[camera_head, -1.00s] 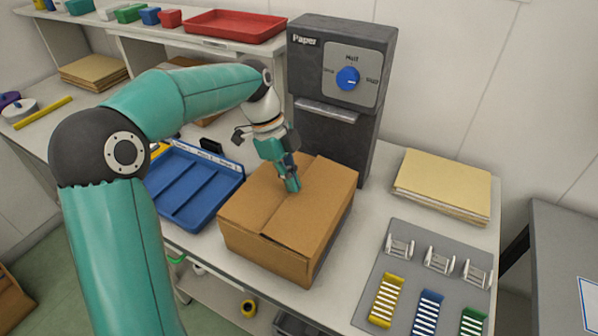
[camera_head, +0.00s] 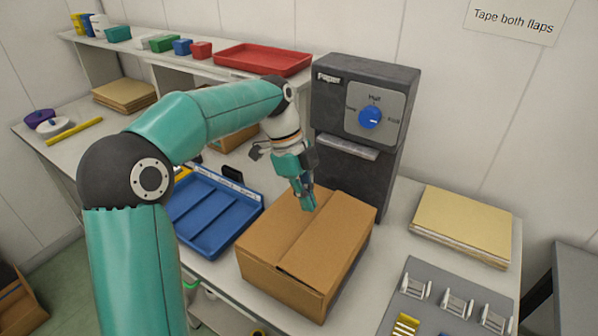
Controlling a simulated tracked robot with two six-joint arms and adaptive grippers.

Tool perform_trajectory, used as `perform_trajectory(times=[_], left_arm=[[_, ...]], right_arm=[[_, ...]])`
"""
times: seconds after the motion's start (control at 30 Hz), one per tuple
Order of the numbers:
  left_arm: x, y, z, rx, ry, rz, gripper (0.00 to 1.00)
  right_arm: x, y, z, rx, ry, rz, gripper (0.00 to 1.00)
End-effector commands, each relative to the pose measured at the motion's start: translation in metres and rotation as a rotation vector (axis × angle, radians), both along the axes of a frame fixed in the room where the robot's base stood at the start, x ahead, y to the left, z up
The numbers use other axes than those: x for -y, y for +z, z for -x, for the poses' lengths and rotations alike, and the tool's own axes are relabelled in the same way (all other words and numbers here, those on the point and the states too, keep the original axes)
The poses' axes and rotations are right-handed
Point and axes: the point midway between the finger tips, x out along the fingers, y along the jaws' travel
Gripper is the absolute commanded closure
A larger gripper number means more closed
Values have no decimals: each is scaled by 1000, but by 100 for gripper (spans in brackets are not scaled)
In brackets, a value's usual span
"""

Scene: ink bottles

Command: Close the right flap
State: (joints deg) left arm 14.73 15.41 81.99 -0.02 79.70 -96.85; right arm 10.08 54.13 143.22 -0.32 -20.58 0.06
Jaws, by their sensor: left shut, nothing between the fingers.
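A brown cardboard box (camera_head: 290,286) stands on the white table. Its right flap (camera_head: 335,235) and left flap (camera_head: 272,228) both lie about flat over the top, with a seam between them. My left gripper (camera_head: 309,206) is shut and empty, pointing down at the top of the box near the seam's far end. I cannot tell whether its fingertips touch the cardboard. My right gripper is not in view.
A blue tray (camera_head: 228,232) lies left of the box. A dark paper dispenser (camera_head: 355,185) stands close behind it. A stack of tan sheets (camera_head: 462,222) and a grey rack board (camera_head: 415,268) lie to the right.

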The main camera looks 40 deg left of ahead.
Motion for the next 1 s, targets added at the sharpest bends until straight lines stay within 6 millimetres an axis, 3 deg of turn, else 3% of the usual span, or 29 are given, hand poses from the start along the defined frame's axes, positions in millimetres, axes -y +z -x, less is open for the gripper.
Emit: perform_trajectory(times=[0.3, 0.43, 0.67, 0.83, 1.0], left_arm=[[-22, 60, 2, 4, 1, -1, 100], [-27, 75, 3, 1, 0, 0, 100], [-35, 86, 9, -39, 48, -16, 100], [-55, 82, 21, -144, 158, -182, 100], [-28, 87, 9, -150, 143, -386, 100]], right_arm=[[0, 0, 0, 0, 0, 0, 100], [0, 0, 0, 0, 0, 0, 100], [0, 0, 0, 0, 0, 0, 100], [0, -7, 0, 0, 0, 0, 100], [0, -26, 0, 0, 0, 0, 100]])
